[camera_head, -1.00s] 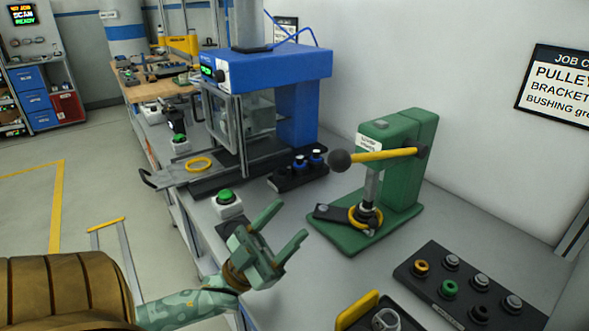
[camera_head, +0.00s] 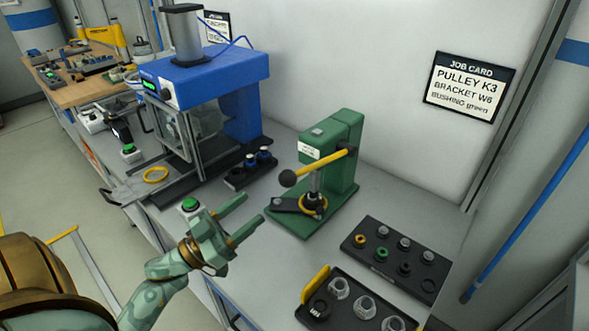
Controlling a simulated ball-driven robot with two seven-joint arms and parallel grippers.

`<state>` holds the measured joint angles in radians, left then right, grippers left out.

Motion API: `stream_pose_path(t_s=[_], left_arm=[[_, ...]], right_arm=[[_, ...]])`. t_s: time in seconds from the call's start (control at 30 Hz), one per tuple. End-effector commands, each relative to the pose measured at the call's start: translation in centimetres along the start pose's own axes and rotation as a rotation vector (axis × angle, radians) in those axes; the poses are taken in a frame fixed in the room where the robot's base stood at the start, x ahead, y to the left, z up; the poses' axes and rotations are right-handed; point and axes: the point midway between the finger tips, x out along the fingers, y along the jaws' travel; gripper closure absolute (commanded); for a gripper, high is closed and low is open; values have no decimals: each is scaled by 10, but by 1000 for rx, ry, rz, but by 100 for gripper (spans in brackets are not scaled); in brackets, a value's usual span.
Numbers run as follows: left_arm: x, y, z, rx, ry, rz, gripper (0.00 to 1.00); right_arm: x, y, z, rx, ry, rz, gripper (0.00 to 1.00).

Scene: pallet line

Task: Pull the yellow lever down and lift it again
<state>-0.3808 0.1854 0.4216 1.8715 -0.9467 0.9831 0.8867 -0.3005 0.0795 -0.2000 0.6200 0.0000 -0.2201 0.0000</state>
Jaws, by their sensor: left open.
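The yellow lever (camera_head: 326,163) sticks out to the left from the green press (camera_head: 338,190) on the grey bench. It slopes slightly down to a dark round knob (camera_head: 288,178). Under the press ram, a yellow ring and a dark part (camera_head: 290,206) sit on the green base. My left gripper (camera_head: 241,216) is open and empty, in front of and to the left of the press. Its fingers point toward the press, apart from the knob. My right gripper is not in view.
A blue machine (camera_head: 243,110) stands behind to the left, with a green button (camera_head: 189,204) near its front. A dark tray of bushings (camera_head: 372,270) and a tray of metal parts (camera_head: 350,309) lie front right. A job card (camera_head: 468,87) hangs on the wall.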

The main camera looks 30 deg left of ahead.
Motion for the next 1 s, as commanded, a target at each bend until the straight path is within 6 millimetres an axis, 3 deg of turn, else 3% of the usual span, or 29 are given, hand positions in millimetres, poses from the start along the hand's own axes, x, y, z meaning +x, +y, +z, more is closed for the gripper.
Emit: stream_pose_path(t_s=[0.3,0.5,0.7,0.97,1.0], left_arm=[[83,0,-4,3,7,1,43],[120,0,-2,0,5,1,43],[134,0,-2,2,2,0,43],[135,0,-1,1,2,0,43],[135,0,-1,1,2,0,52]], right_arm=[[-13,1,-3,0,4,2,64],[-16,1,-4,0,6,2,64],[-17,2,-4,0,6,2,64],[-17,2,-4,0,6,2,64],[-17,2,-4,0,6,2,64]])
